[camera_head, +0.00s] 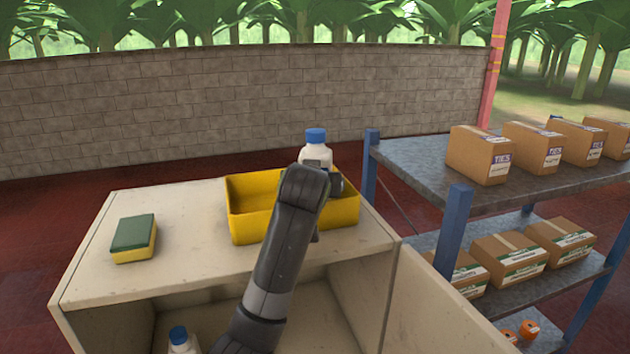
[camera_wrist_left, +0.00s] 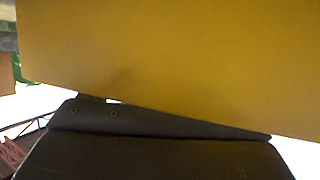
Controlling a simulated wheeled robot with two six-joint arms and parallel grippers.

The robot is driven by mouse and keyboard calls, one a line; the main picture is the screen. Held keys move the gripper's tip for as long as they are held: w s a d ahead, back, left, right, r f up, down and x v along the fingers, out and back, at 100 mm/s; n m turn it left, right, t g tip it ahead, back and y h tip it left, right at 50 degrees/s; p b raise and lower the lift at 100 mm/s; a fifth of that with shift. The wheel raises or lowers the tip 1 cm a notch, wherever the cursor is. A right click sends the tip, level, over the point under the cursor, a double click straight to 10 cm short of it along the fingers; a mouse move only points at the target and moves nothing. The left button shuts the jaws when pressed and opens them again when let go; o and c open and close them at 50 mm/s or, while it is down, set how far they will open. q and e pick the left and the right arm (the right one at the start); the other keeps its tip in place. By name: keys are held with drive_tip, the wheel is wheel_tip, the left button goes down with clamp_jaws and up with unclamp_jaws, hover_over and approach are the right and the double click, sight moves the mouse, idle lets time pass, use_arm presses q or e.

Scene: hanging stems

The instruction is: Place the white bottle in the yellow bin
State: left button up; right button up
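A white bottle (camera_head: 316,152) with a blue cap stands upright at the yellow bin (camera_head: 245,225), its lower part hidden behind my left wrist. I cannot tell whether it is held, or rests on the bin floor. My left gripper (camera_head: 335,182) is over the bin's right half, mostly hidden by its own arm, with its fingers not clearly seen. In the left wrist view a plain yellow surface (camera_wrist_left: 170,60) fills most of the picture, close to the dark gripper body. A second white bottle (camera_head: 183,343) with a blue cap is in the cabinet's lower compartment. My right gripper is not in view.
The bin sits on a pale cabinet (camera_head: 180,250). A green and yellow sponge (camera_head: 133,238) lies on its left top, with free room between. A metal shelf (camera_head: 420,170) with several cardboard boxes (camera_head: 480,155) stands close at the right. A brick wall is behind.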

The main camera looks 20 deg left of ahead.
use_arm(q)
drive_tip(key=shift+r, duration=0.1)
drive_tip(key=shift+w+r, duration=0.1)
drive_tip(key=shift+r, duration=0.25)
drive_tip(key=shift+s+d+r, duration=0.1)
drive_tip(key=shift+s+r, duration=0.05)
drive_tip(key=shift+s, duration=0.1)
drive_tip(key=b+v, duration=0.5)
drive_tip(key=v, duration=0.6)
drive_tip(key=shift+s+r, duration=0.2)
drive_tip(key=shift+s, duration=0.1)
drive_tip(key=shift+d+f, duration=0.1)
